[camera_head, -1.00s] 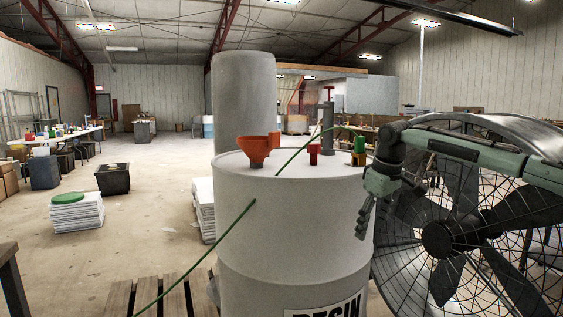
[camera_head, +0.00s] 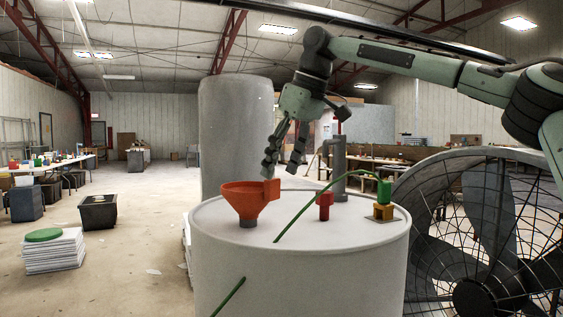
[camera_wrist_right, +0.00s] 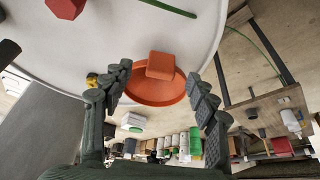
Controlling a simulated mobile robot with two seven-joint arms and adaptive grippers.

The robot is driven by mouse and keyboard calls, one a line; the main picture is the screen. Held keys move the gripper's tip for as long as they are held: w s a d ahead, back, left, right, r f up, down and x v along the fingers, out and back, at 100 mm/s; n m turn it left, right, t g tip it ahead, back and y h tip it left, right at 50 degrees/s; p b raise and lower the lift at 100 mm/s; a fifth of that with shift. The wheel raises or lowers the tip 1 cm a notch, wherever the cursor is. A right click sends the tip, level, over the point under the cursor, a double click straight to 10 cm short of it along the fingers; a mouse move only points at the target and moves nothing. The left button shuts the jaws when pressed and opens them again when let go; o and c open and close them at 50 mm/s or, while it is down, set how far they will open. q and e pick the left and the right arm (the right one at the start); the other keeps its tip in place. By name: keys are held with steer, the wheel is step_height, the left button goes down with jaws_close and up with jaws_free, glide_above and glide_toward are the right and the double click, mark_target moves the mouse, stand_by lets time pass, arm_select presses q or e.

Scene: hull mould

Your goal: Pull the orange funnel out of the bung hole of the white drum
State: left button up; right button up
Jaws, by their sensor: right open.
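The orange funnel (camera_head: 246,199) stands upright in the top of the white drum (camera_head: 300,262), near the left part of its lid. A block-like orange tab (camera_head: 271,189) sticks up at the right side of its rim. My right gripper (camera_head: 283,160) points down just above and behind the funnel, open and empty. In the right wrist view the funnel (camera_wrist_right: 150,92) lies between and beyond the two spread fingers (camera_wrist_right: 160,95), apart from both. The bung hole is hidden under the funnel. My left gripper is out of view.
On the lid stand a red fitting (camera_head: 324,205), a grey upright pump (camera_head: 339,165) and a green-and-yellow piece (camera_head: 384,200) with a thin green hose. A large caged fan (camera_head: 480,240) stands at the right. A tall grey cylinder (camera_head: 235,130) rises behind.

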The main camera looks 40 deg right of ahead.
mark_target(271, 195)
steer(key=x, duration=0.6)
steer(key=shift+a+f, duration=0.15)
steer(key=shift+f, duration=0.1)
steer(key=shift+w+f, duration=0.25)
steer(key=shift+f, duration=0.2)
steer(key=c, duration=0.9)
steer(key=shift+c, duration=1.1)
steer(key=o, duration=0.4)
steer(key=c, duration=0.5)
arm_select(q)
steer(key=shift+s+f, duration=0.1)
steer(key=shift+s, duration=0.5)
